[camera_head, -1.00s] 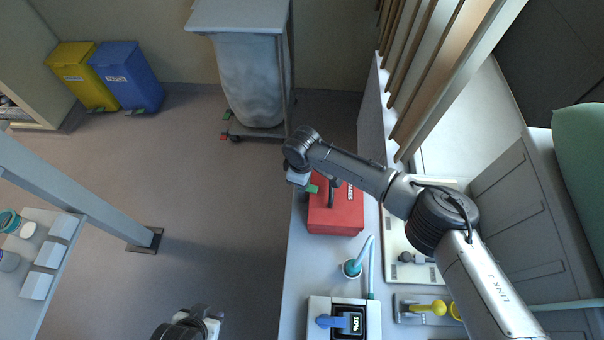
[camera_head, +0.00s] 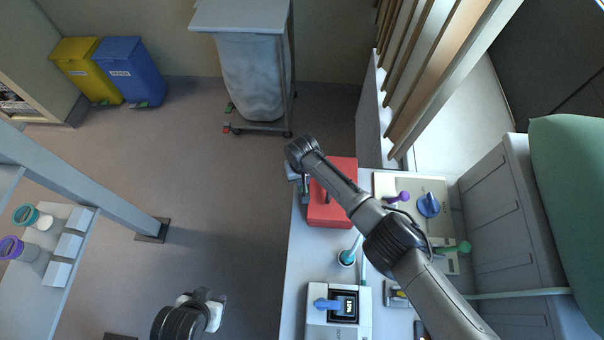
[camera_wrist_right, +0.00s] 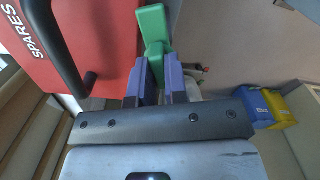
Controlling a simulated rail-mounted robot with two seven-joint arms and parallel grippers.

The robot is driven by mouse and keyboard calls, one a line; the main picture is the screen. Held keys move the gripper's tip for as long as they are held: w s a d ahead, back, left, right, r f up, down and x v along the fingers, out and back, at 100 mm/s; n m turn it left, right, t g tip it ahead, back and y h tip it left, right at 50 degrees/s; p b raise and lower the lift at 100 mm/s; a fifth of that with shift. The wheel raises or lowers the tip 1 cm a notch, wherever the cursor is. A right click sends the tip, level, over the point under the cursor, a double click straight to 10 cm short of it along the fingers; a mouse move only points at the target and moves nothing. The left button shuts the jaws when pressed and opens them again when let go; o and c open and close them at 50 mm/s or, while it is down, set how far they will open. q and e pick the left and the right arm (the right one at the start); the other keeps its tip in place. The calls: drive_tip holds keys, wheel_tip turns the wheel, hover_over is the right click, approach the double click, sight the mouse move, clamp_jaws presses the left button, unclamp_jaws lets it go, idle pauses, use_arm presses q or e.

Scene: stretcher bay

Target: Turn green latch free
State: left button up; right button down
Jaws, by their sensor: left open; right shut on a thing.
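The red spares box (camera_head: 343,212) stands on the counter under my right arm; its black handle (camera_wrist_right: 62,50) shows in the right wrist view. The green latch (camera_wrist_right: 153,24) sticks out beside the box's edge in that view. My right gripper (camera_wrist_right: 160,72) has its purple-blue fingers shut on the latch's near end. In the head view my right gripper (camera_head: 299,180) is at the box's left side, and the wrist hides the latch. My left gripper (camera_head: 212,308) is open and empty over the floor at the bottom.
A post (camera_head: 105,200) and side shelf (camera_head: 50,265) stand left. The floor between is clear.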

drive_tip(key=m+p, duration=0.1)
drive_tip(key=m, duration=0.2)
drive_tip(key=shift+m+p, duration=0.3)
drive_tip(key=shift+m, duration=0.2)
idle(0.4)
drive_tip(key=c, duration=1.3)
unclamp_jaws()
drive_tip(key=shift+o, duration=0.8)
drive_tip(key=shift+r, duration=0.1)
